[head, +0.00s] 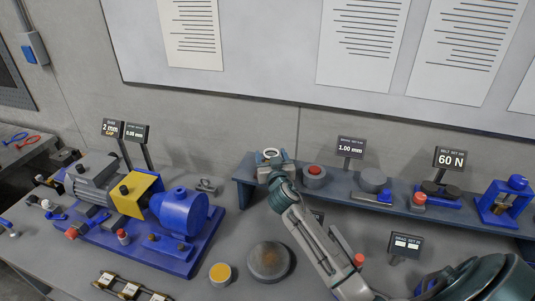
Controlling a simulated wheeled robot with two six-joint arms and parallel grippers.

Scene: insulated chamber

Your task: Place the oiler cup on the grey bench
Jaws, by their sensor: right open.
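My right gripper (270,155) is at the left end of the raised dark shelf (335,191), its arm coming from the lower right. It is open; I see nothing clearly held in it. I cannot tell for sure which piece is the oiler cup. The grey bench (225,243) spreads below the shelf. My left gripper is not in view.
A blue pump (180,212) with a yellow guard and grey motor stands on a blue baseplate at left. A dark round disc (270,262) and a yellow-topped tin (220,274) lie on the bench. A round red-centred part (314,177) sits right of the gripper.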

